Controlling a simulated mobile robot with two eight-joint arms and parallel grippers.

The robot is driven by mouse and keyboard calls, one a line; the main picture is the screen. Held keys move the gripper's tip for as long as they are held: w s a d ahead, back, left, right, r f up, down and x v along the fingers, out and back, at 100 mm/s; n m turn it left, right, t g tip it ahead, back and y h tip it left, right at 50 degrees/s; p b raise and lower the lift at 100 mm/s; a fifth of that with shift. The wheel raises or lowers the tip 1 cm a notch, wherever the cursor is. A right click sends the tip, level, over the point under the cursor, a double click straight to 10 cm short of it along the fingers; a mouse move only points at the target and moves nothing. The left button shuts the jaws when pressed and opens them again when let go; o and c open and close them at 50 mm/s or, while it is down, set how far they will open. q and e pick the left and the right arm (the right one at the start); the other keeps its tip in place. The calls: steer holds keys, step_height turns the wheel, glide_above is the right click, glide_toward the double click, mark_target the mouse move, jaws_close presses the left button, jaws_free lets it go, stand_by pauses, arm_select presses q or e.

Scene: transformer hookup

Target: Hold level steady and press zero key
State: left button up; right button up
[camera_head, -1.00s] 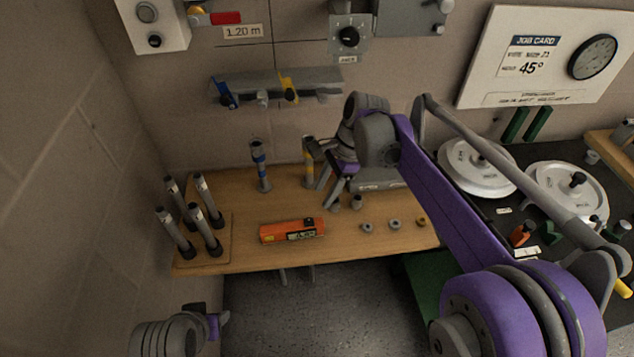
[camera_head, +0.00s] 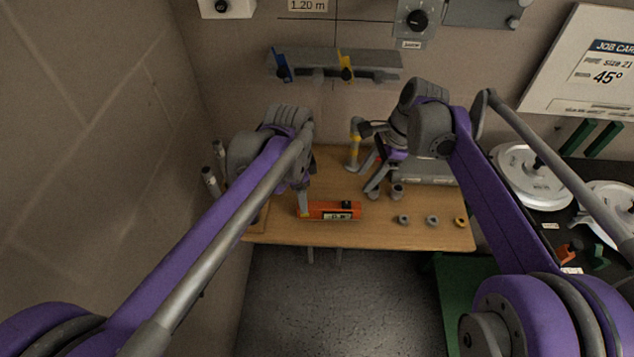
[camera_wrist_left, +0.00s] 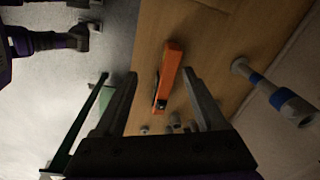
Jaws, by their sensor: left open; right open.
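The orange level (camera_head: 350,211) lies on the wooden bench, with a small display on its front and a dark block on top near its right end. I cannot make out the zero key. My left gripper (camera_head: 302,205) is open at the level's left end, mostly hidden by its own arm. In the left wrist view the level (camera_wrist_left: 170,65) shows between the two open fingers (camera_wrist_left: 160,75), nearer the right one, with no clear contact. My right gripper (camera_head: 371,178) is open and empty above the bench, behind and to the right of the level.
A blue-banded post (camera_wrist_left: 285,100) shows in the left wrist view. Grey cylinders (camera_head: 210,182) stand at the left. A wall rack (camera_head: 375,58) hangs behind.

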mark_target(317, 205)
arm_select(q)
steer(key=w+d+m, duration=0.1)
steer(key=w+d+f+m, duration=0.1)
steer(key=w+d, duration=0.1)
steer(key=shift+w+d+f+m+g, duration=0.1)
steer(key=shift+w+d+m+g, duration=0.1)
steer(key=shift+m+g, duration=0.2)
steer(key=shift+w+d+f+m, duration=0.2)
steer(key=shift+d+f+m, duration=0.05)
steer(key=shift+f+m, duration=0.05)
step_height(317, 205, down, 10)
steer(key=shift+f, duration=0.2)
steer(key=shift+c, duration=0.3)
